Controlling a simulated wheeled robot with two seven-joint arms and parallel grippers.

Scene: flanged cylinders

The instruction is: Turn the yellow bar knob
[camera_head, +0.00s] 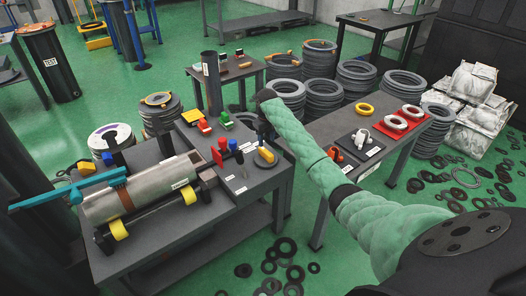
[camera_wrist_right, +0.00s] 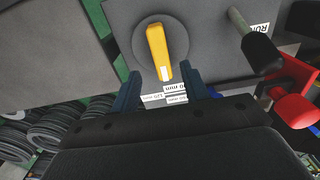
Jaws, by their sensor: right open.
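The yellow bar knob (camera_head: 265,155) sits on the right part of the dark workbench panel. In the right wrist view the yellow bar knob (camera_wrist_right: 158,48) is on a dark round disc, its bar running nearly up and down, with a white mark at its lower end. My right gripper (camera_head: 264,133) is just behind the knob in the head view. In the right wrist view my right gripper (camera_wrist_right: 161,86) is open and empty, its two fingers either side of the knob's lower end, apart from it. My left gripper is out of view.
Red and blue knobbed levers (camera_head: 230,146) stand left of the knob; a black-gripped lever (camera_wrist_right: 262,52) shows close by in the right wrist view. A metal cylinder (camera_head: 140,190) lies at the bench's left. A table (camera_head: 350,120) with rings stands at right.

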